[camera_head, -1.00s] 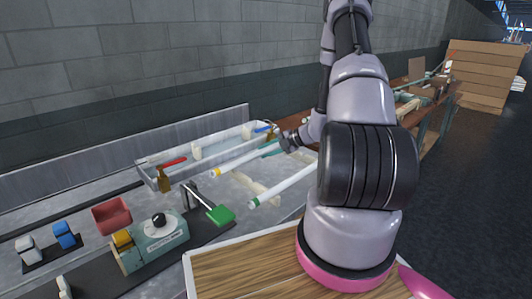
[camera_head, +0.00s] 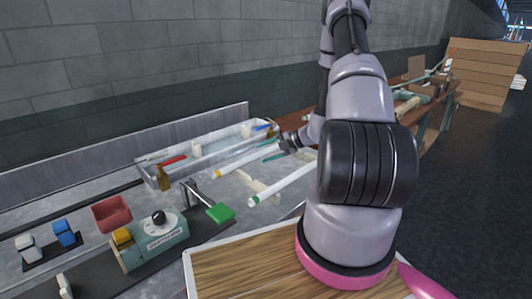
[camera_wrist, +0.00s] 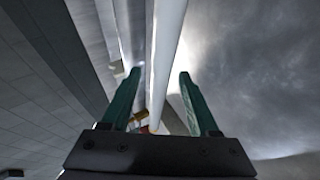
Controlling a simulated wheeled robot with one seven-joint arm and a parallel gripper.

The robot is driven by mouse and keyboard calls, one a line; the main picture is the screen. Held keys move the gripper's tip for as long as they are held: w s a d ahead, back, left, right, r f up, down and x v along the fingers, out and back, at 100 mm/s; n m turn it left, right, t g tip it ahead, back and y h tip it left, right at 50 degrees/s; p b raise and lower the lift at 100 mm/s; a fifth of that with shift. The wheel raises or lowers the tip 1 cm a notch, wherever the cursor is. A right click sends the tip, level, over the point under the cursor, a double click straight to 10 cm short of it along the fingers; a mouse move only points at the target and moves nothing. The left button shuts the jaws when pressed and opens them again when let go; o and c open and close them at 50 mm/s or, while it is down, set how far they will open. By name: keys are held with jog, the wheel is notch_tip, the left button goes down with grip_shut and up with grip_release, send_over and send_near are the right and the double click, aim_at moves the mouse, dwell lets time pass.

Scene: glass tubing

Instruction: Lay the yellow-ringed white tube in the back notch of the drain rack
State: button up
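The white tube with a yellow ring (camera_head: 242,162) slants over the back end of the cream drain rack (camera_head: 258,187) in the head view, its ringed end toward the left. I cannot tell whether it rests in the back notch. My gripper (camera_head: 272,150) is at the tube's right part. In the wrist view, the green fingers (camera_wrist: 160,88) stand apart on either side of the white tube (camera_wrist: 165,50), with gaps visible beside it. A green-ringed white tube (camera_head: 285,186) lies across the rack's front part.
A grey tray (camera_head: 178,177) with a red-handled tool stands behind, with an amber bottle (camera_head: 163,178) at its corner. A stand with a green pad (camera_head: 220,212), a teal device (camera_head: 160,238) and a red bin (camera_head: 111,213) are left. My arm hides the right side.

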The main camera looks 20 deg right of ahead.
jog(key=shift+r, duration=0.25)
jog(key=r+v, duration=0.1)
jog(key=v, duration=1.1)
jog(key=s+a+r+n+g+h, duration=0.15)
jog(key=s+a+r+n, duration=0.25)
jog(key=a+r+n, duration=0.5)
jog(key=s+a+r+n+g+h, duration=0.1)
jog(key=s+a+r+n+g, duration=0.3)
jog(key=r+n, duration=0.75)
jog(key=s+a+r+n+t+h, duration=0.2)
jog(key=s+r+n, duration=0.3)
jog(key=n, duration=0.6)
jog(key=s+a+r+n+t+h, duration=0.2)
jog(key=s+r+n, duration=0.4)
jog(key=n, duration=0.5)
jog(key=shift+s+n+t, duration=0.35)
jog(key=shift+s+t, duration=0.1)
jog(key=shift+s, duration=0.5)
jog(key=shift+h, duration=0.25)
